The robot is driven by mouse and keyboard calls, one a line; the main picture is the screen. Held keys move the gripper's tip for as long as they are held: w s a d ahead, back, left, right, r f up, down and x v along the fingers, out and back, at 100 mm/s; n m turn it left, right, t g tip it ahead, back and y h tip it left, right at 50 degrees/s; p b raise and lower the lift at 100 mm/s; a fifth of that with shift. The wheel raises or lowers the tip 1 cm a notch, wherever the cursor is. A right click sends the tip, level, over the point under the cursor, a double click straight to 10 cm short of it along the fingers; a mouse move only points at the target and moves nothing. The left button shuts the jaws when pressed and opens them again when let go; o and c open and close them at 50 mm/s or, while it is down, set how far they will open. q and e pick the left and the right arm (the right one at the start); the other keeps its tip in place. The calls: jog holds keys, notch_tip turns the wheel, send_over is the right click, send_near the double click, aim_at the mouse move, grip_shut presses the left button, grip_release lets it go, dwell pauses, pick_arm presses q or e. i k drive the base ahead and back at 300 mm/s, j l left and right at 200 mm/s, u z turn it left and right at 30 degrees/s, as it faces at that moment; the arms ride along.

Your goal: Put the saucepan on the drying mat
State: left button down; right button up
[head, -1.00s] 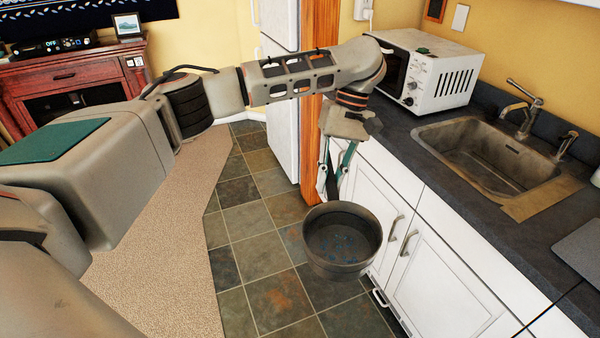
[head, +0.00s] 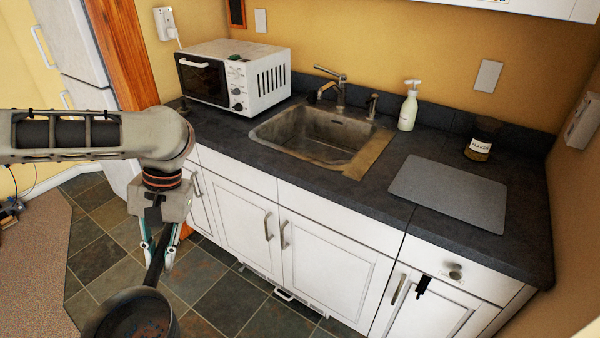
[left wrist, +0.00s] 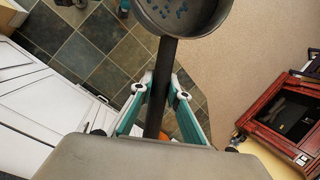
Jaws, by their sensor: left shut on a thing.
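The dark saucepan (head: 138,314) hangs in the air at the lower left of the head view, partly cut off by the bottom edge. My left gripper (head: 158,262) is shut on its handle, above the floor and in front of the white cabinets. In the left wrist view the handle runs between the two fingers (left wrist: 160,92), and the pan (left wrist: 182,14) is at the top with small blue specks inside. The grey drying mat (head: 448,193) lies flat and empty on the dark counter, right of the sink. My right gripper is not in view.
The sink (head: 320,135) with its tap lies between the white microwave (head: 235,76) and the mat. A soap bottle (head: 408,107) and a labelled jar (head: 481,140) stand behind the mat. The counter's front edge and cabinets lie right of the pan.

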aim_at(445, 201)
jog(key=z, duration=1.05)
jog(key=i+l+z, duration=0.15)
jog(key=z, duration=0.2)
jog(key=i+l+z, duration=0.1)
jog(key=i+z, duration=0.25)
jog(key=i, duration=0.15)
